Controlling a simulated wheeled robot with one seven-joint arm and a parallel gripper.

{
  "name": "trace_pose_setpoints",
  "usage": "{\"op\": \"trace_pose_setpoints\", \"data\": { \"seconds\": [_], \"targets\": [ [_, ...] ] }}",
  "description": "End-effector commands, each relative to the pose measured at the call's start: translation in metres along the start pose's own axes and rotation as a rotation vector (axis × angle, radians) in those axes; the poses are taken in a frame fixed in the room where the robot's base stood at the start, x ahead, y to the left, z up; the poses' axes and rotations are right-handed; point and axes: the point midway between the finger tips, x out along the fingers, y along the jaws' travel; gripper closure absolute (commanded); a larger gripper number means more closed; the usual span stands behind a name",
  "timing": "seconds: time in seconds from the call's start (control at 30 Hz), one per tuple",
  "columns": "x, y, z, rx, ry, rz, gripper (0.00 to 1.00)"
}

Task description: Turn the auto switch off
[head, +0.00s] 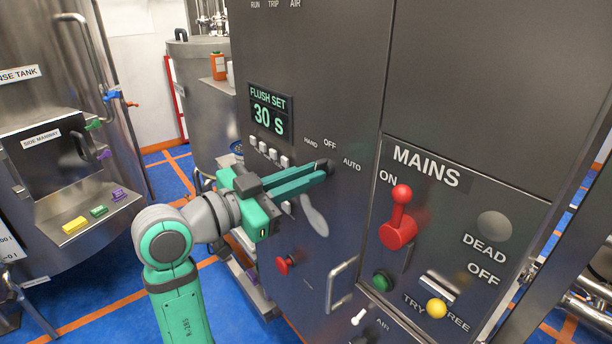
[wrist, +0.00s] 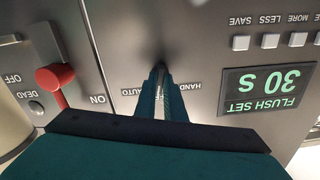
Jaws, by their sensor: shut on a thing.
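The auto switch is a small dark selector knob (head: 330,163) on the grey cabinet front, under the labels HAND, OFF and AUTO. My gripper (head: 322,171) reaches it from the left, and its green fingers are closed on the knob. In the wrist view, the fingers of my gripper (wrist: 160,82) meet at the panel, with the dark tip of the knob (wrist: 161,68) just beyond them. The fingers cover most of the knob and part of the OFF label there. I cannot tell which label the knob points to.
The FLUSH SET display (head: 269,112) and a row of small buttons (head: 268,150) are left of the switch. The MAINS panel with a red lever (head: 399,220) is at right. A red knob (head: 286,264) and a metal handle (head: 340,282) stick out below.

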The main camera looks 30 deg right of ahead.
Motion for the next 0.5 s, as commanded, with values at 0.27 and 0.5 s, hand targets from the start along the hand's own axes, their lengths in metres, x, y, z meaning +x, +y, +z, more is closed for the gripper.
{"op": "trace_pose_setpoints", "data": {
  "seconds": [0.27, 0.5],
  "targets": [
    [-0.0001, 0.0002, 0.0002, -0.164, -0.001, 0.0, 1.0],
    [-0.0001, -0.0001, 0.0003, -0.235, -0.001, -0.001, 1.0]
  ]
}}
